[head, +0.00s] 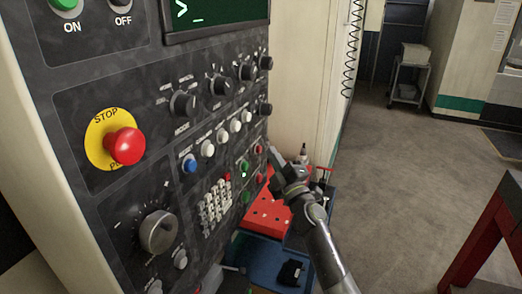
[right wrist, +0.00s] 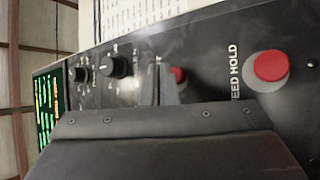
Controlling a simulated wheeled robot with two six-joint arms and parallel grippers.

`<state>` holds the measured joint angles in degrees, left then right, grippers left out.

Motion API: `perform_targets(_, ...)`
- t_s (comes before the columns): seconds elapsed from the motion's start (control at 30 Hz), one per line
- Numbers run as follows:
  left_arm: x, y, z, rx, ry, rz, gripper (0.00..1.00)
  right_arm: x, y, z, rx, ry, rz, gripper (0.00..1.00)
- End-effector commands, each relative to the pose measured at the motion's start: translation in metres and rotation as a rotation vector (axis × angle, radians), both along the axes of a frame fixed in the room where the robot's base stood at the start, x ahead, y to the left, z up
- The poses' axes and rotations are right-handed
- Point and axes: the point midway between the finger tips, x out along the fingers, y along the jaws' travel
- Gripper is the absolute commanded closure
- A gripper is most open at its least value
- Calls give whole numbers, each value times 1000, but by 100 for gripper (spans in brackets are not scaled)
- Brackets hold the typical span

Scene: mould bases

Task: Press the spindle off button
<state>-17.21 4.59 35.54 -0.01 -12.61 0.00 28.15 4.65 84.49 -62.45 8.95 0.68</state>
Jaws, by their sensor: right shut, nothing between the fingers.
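A control panel (head: 130,200) fills the left of the head view. Near its right edge are an upper red button (head: 259,149) and a lower red button (head: 261,178), with a green button (head: 245,165) to their left. No spindle off label is readable. My right gripper (head: 273,153) is shut and empty, its tips close to the upper red button. In the right wrist view the tips (right wrist: 163,82) partly cover a red button (right wrist: 180,74); its label is hidden and contact cannot be told. A larger-looking red button (right wrist: 271,66) beside it is marked FEED HOLD. My left gripper is out of view.
A red STOP button (head: 126,146) on a yellow disc sticks out at the panel's left. Several knobs (head: 184,103) and a keypad (head: 215,204) are also on the panel. A red block (head: 262,216) and blue tray (head: 255,250) stand below. Open floor lies to the right.

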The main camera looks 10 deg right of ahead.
Motion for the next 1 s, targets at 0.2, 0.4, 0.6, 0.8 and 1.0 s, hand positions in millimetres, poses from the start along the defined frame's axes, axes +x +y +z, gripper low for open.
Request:
perform_targets(0.2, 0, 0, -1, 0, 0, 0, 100, 4, 6, 1, 1, -1, 0, 100)
perform_targets(0.4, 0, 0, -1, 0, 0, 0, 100, 4, 7, 1, 0, 0, 0, 100)
perform_targets(0.6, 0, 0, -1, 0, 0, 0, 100, 4, 7, 0, 0, 0, 0, 100)
perform_targets(0.8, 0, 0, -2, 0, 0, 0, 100, 6, 9, 0, 1, 0, 0, 100)
perform_targets(1.0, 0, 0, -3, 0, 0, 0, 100, 7, 11, 0, 1, 0, 0, 100)
